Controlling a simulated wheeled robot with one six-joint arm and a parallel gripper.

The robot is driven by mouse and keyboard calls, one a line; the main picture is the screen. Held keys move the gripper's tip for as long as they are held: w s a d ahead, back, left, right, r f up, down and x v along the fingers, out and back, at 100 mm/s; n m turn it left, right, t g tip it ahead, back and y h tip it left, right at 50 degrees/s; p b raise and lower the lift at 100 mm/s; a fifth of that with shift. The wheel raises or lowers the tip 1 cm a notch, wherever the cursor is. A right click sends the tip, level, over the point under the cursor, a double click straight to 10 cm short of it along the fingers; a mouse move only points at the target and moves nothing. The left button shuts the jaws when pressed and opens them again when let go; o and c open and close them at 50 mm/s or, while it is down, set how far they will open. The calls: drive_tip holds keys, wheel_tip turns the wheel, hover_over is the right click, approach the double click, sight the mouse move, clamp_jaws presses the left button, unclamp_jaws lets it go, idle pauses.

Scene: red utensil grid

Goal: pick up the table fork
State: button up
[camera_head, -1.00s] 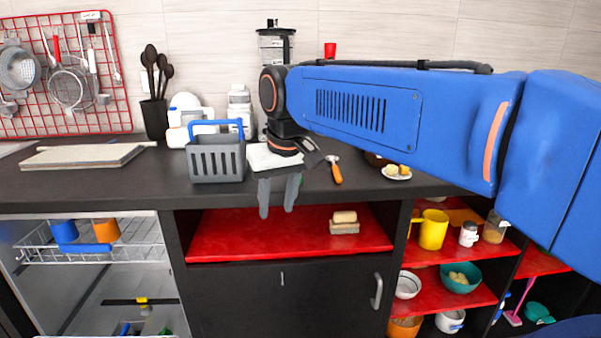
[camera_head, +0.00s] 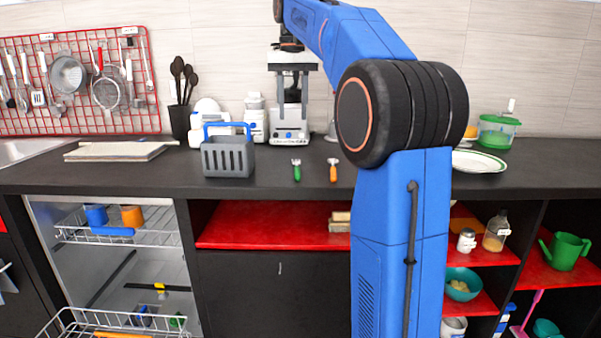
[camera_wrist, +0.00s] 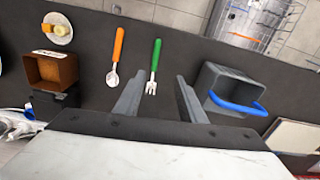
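The table fork (camera_head: 297,171) has a green handle and lies on the dark counter. In the wrist view the fork (camera_wrist: 153,66) shows its handle pointing up and its metal tines toward my gripper. My gripper (camera_wrist: 161,80) is open and empty, with the tines seen between its two grey fingers, nearer the left one. In the head view my gripper (camera_head: 291,97) is raised above the counter, in front of the white appliance. An orange-handled spoon (camera_wrist: 116,58) lies beside the fork; it also shows in the head view (camera_head: 333,171).
A grey basket with a blue handle (camera_head: 228,157) stands left of the fork; the wrist view shows it (camera_wrist: 229,90) right of my fingers. A white appliance (camera_head: 289,134) stands behind the fork. A plate (camera_head: 478,161) lies farther right.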

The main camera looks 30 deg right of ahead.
drive_tip(key=d, duration=0.1)
hover_over(297, 170)
wheel_tip(297, 170, down, 12)
drive_tip(key=shift+a+r, duration=0.15)
drive_tip(key=shift+r, duration=0.1)
drive_tip(key=shift+s+f, duration=0.2)
drive_tip(key=shift+f, duration=2.45)
clamp_jaws()
